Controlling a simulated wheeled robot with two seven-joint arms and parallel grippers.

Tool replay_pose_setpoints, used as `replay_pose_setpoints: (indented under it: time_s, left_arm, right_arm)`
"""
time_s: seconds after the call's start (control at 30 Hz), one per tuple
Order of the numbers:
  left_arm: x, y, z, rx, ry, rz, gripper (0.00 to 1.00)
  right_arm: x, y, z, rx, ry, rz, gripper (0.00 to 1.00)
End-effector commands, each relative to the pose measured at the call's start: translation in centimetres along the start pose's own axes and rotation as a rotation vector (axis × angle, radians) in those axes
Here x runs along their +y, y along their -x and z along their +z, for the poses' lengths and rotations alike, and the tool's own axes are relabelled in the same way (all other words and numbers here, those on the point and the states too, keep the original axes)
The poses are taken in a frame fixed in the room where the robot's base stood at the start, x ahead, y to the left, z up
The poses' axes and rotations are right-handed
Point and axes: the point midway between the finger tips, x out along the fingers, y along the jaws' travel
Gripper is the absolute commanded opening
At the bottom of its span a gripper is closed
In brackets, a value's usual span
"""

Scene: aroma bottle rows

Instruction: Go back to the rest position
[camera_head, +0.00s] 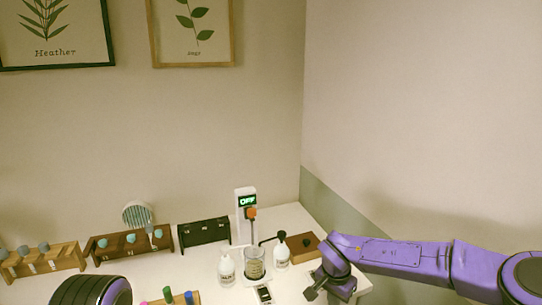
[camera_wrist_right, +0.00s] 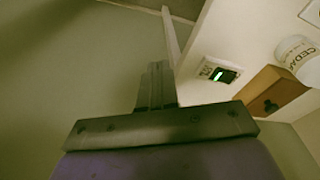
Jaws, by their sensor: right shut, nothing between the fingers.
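My right arm (camera_head: 400,254) comes in from the right in the head view. Its gripper (camera_head: 314,287) is near the table's front right edge, angled down. In the right wrist view the fingers of my right gripper (camera_wrist_right: 157,84) are together, with nothing between them. They appear beside the white table edge, against the grey floor or wall. A dark rounded part of my left arm (camera_head: 90,290) shows at the bottom left of the head view. My left gripper is not visible.
The white table (camera_head: 205,263) holds a pump bottle (camera_head: 282,252), another white bottle (camera_head: 226,268), a glass jar (camera_head: 255,264), a small display device (camera_head: 264,294) and a wooden block (camera_head: 304,246). A dispenser reading OFF (camera_head: 241,215) and several racks, including a black one (camera_head: 204,233), stand behind.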

Motion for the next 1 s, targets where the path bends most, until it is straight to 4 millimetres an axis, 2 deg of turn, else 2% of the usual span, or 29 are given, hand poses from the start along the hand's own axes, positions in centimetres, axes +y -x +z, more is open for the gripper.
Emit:
replay_pose_setpoints:
  time_s: [0.23, 0.37, 0.47, 0.57, 0.63, 0.67, 0.77, 0.8, 0.87, 0.9, 0.97, 1.0]
  left_arm:
    - [0.0, 0.0, 0.0, 0.001, 0.0, 0.001, 0.56]
    - [0.0, 0.0, 0.0, 0.001, 0.0, 0.001, 0.56]
    - [0.0, 0.0, 0.0, 0.001, 0.0, 0.001, 0.56]
    - [0.1, -0.5, 0.2, 0.0, 0.0, 0.0, 0.56]
    - [0.1, -1.3, 0.5, 0.0, 0.0, 0.0, 0.56]
    - [0.2, -1.6, 0.7, 0.0, 0.0, 0.0, 0.56]
    - [0.3, -3.6, 1.5, 0.0, 0.0, 0.001, 0.56]
    - [0.4, -4.5, 1.8, 0.0, 0.0, 0.001, 0.56]
    - [0.6, -5.8, 2.4, 0.001, 0.0, 0.001, 0.56]
    - [0.6, -6.7, 2.8, 0.001, 0.0, 0.0, 0.56]
    - [0.8, -8.1, 3.3, 0.001, 0.0, 0.0, 0.56]
    - [0.8, -9.0, 3.7, 0.0, 0.0, 0.0, 0.56]
  right_arm:
    - [-0.7, 0.0, -0.3, 0.048, -0.165, -0.018, 0.0]
    - [-0.3, -0.7, -0.4, 0.11, -0.256, -0.028, 0.0]
    - [0.5, -2.0, -0.1, 0.181, -0.324, -0.033, 0.0]
    - [1.9, -4.6, 0.9, 0.27, -0.37, -0.043, 0.0]
    - [3.4, -7.5, 2.3, 0.339, -0.381, -0.058, 0.0]
    - [4.2, -8.8, 3.1, 0.367, -0.382, -0.068, 0.0]
    - [8.1, -14.8, 7.0, 0.438, -0.341, -0.115, 0.0]
    - [10.1, -17.2, 8.8, 0.446, -0.309, -0.134, 0.0]
    - [13.6, -20.5, 11.7, 0.435, -0.254, -0.156, 0.0]
    - [16.1, -22.4, 13.7, 0.415, -0.212, -0.161, 0.0]
    - [20.1, -24.9, 16.4, 0.37, -0.145, -0.154, 0.0]
    - [22.8, -26.2, 18.1, 0.339, -0.096, -0.137, 0.0]
